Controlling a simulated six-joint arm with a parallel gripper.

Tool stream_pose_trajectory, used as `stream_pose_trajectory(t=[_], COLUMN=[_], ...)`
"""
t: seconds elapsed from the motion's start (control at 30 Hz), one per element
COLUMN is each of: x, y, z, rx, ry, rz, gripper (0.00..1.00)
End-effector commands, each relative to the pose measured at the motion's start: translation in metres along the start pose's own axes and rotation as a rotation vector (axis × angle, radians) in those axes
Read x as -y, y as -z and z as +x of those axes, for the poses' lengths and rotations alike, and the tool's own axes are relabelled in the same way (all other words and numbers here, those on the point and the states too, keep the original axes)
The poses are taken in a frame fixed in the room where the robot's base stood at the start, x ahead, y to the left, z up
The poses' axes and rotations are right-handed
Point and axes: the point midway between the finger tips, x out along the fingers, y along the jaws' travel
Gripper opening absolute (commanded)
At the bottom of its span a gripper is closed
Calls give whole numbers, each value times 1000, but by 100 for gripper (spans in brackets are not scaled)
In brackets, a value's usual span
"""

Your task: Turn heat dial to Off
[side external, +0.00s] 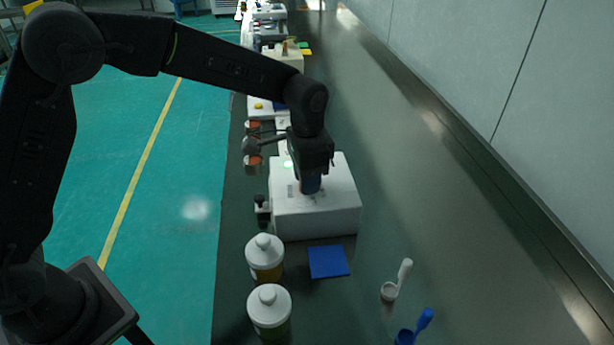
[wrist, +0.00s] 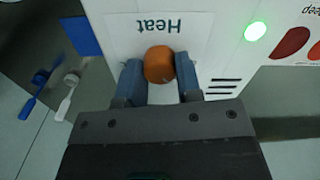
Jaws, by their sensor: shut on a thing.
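The heat dial (wrist: 159,65) is an orange knob on a white panel, below the word "Heat", which reads upside down in the wrist view. My gripper (wrist: 161,72) is shut on the dial, with one blue-grey finger on each side of it. In the side external view my gripper (side external: 311,183) reaches down onto the top of the white machine (side external: 318,214), and the dial is hidden there. Several short black marks show on the panel to the right of the gripper in the wrist view. Which mark the dial points at cannot be told.
Two white-capped bottles (side external: 265,257) (side external: 269,309), a blue square (side external: 328,261), a white scoop (side external: 396,281) and a blue scoop (side external: 414,328) are on the bench. The bench's right side is clear.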

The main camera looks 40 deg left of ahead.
Motion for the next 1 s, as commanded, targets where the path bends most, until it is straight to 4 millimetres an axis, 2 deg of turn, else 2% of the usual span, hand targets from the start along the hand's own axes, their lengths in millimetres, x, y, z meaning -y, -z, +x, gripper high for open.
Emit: stream_pose_trajectory(t=[0.5, 0.73, 1.0], x=[0, 0, 0], y=[0, 0, 0], z=[-1, -1, -1], rx=[-1, -1, -1], ry=[0, 0, 0], rz=[-447, -567, -629], gripper=[9, 9, 9])
